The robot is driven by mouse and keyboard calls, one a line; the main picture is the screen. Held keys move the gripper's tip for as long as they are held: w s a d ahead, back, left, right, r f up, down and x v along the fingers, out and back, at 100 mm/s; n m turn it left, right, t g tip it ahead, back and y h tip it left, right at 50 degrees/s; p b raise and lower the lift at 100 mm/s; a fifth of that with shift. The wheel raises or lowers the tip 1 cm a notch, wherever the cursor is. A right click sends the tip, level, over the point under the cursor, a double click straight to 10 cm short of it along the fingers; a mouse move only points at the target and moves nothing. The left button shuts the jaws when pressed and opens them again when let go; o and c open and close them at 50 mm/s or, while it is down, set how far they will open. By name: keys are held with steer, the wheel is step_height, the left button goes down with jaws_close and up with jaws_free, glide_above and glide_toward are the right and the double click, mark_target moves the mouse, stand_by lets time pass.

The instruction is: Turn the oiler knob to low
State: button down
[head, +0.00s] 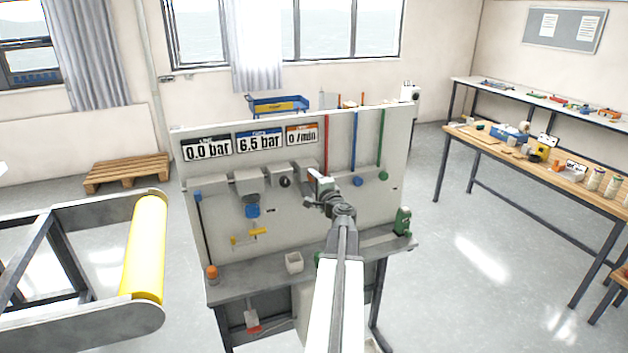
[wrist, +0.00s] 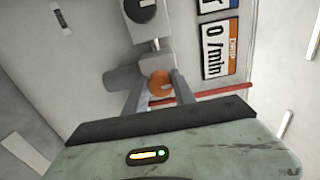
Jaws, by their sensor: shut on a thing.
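The oiler knob, a small orange round knob (wrist: 160,84), sits on a grey fitting (wrist: 124,78) of the panel in the wrist view. My gripper (wrist: 158,90) has one finger on each side of it and is shut on it. Any mark on the knob for low is too small to read. In the head view my gripper (head: 320,184) reaches the right part of the grey panel (head: 290,226) and hides the knob.
A black knob (wrist: 140,10) on the neighbouring unit is close by. Panel displays (head: 207,149) read 0.0 bar, 6.5 bar and 0 /min.

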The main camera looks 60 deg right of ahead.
steer(key=shift+f, duration=0.1)
stand_by(0.3)
steer(key=c, duration=1)
jaws_free()
steer(key=shift+c, duration=0.2)
steer(key=v, duration=0.8)
